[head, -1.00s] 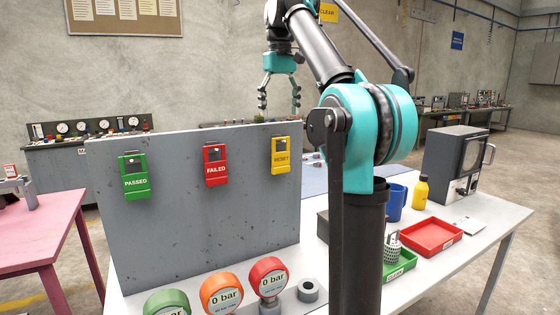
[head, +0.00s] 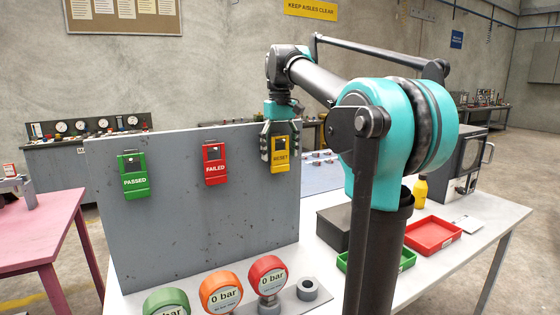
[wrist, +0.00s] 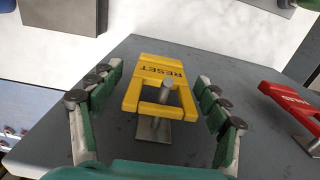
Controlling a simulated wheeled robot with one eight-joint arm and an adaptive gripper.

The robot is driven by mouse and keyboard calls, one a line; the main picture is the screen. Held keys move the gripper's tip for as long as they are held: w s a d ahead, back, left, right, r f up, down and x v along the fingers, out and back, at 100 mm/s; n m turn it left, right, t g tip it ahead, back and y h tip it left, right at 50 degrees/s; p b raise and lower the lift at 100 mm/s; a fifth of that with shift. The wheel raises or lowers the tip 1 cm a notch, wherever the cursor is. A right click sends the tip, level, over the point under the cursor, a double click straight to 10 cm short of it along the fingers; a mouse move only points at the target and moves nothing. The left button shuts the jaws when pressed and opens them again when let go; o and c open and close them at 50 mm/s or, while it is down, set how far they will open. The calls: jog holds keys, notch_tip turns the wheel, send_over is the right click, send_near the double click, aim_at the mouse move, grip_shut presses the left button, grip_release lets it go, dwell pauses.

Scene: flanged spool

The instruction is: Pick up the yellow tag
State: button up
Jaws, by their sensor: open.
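The yellow tag (head: 280,157), marked RESET, hangs on a metal peg at the upper right of the grey upright board (head: 210,245). In the wrist view the yellow tag (wrist: 165,78) lies between the two fingers, with the peg through its slot. My gripper (head: 281,143) is at the tag, with one finger on each side. In the wrist view my gripper (wrist: 160,95) is open, with a visible gap between each finger and the tag. The tag still sits on its peg.
A red FAILED tag (head: 215,164) hangs left of the yellow one, and a green PASSED tag (head: 134,175) farther left. Several gauges, among them a red one (head: 267,276), stand in front of the board. A red tray (head: 433,235) is at the right.

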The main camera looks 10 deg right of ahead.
jog(key=shift+f, duration=0.65)
jog(key=shift+c, duration=0.6)
jog(key=c, duration=1)
jog(key=shift+r, duration=0.15)
jog(key=shift+c, duration=0.2)
jog(key=shift+r, duration=0.2)
jog(key=s+d, duration=0.2)
jog(key=s, duration=0.6)
jog(key=s+d, duration=0.3)
jog(key=s, duration=0.6)
jog(key=shift+d+r, duration=0.25)
jog(key=shift+r, duration=0.2)
